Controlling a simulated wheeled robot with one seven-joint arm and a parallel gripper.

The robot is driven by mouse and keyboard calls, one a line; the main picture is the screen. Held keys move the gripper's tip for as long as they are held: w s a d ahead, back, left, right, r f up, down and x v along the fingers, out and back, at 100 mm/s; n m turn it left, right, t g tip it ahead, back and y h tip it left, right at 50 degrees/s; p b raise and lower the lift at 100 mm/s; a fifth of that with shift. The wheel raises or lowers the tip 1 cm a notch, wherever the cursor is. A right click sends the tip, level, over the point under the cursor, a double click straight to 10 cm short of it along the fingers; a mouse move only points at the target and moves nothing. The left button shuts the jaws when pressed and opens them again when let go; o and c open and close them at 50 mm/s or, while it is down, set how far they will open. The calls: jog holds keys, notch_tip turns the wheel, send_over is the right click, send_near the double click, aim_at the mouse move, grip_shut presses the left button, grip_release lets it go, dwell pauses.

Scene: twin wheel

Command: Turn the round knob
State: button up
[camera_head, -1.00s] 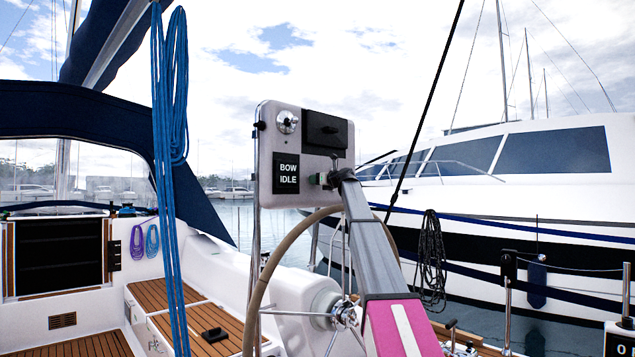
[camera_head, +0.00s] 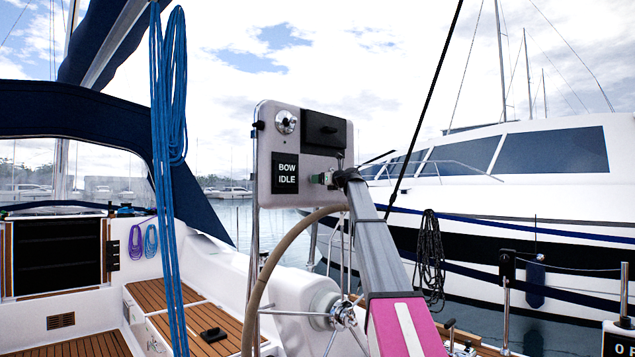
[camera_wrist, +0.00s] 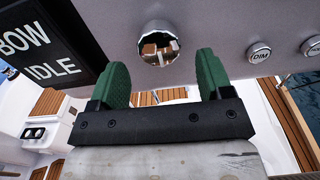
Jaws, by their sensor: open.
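A round chrome knob (camera_wrist: 158,45) sits on the underside-lit grey face of the panel, between my fingertips and slightly above them in the wrist view. My gripper (camera_wrist: 163,66) is open, with one green finger to each side of the knob; I cannot tell whether they touch it. In the head view my gripper (camera_head: 322,178) is at the lower right of the grey panel (camera_head: 265,150), and that knob is hidden there. Another round chrome fitting (camera_head: 286,122) is at the panel's upper left, above a black display (camera_head: 285,173) reading BOW IDLE.
A DIM button (camera_wrist: 259,53) and another button (camera_wrist: 312,46) are right of the knob. A black box (camera_head: 325,130) is on the panel's top right. A steering wheel (camera_head: 262,290) curves below, and blue ropes (camera_head: 170,150) hang left.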

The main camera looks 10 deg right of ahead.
jog(key=v, duration=0.7)
jog(key=shift+s+d, duration=0.1)
jog(key=shift+s, duration=0.05)
